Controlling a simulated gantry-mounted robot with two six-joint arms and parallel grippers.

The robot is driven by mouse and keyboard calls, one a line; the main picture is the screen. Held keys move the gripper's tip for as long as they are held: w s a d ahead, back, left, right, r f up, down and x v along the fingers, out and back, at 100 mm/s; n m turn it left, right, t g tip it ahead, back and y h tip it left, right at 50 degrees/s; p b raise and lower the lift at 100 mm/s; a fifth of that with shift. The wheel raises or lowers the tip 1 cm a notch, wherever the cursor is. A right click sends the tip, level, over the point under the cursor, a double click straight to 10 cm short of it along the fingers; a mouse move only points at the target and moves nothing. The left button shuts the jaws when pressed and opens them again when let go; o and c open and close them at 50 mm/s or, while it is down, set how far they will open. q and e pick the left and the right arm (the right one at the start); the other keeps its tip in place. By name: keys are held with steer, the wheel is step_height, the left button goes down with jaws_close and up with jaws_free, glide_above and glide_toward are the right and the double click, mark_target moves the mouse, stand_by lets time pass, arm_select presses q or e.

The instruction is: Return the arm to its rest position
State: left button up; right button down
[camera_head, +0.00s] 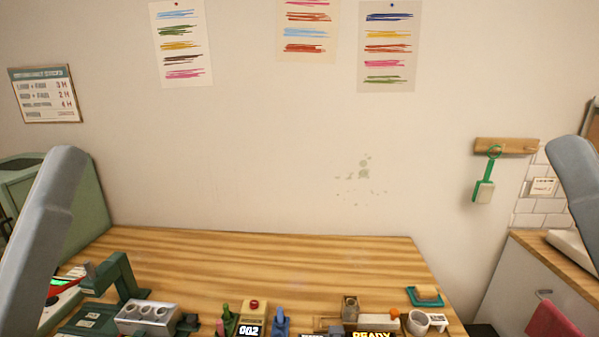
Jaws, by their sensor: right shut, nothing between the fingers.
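My left arm (42,220) shows as a smooth grey link rising from the lower left edge, with a rounded top. My right arm (577,170) shows as a similar grey link at the right edge, running down out of the picture. No fingers of either gripper can be made out in the head view. Neither visible arm part holds anything.
The wooden table (270,262) is bare across its back and middle. Along its front stand a dark green stand (122,275), a grey block with round holes (148,317), a red-button box (253,308), a teal tray (425,300) and a pale cup (417,322).

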step_height(320, 180, up, 38)
steer(key=d+n+h+p, duration=0.1)
steer(key=d+h+p, duration=0.1)
steer(key=p, duration=3.6)
steer(key=shift+w+f+h, duration=0.2)
steer(key=shift+f+h, duration=0.05)
steer(key=shift+h, duration=0.45)
steer(key=shift+f, duration=0.1)
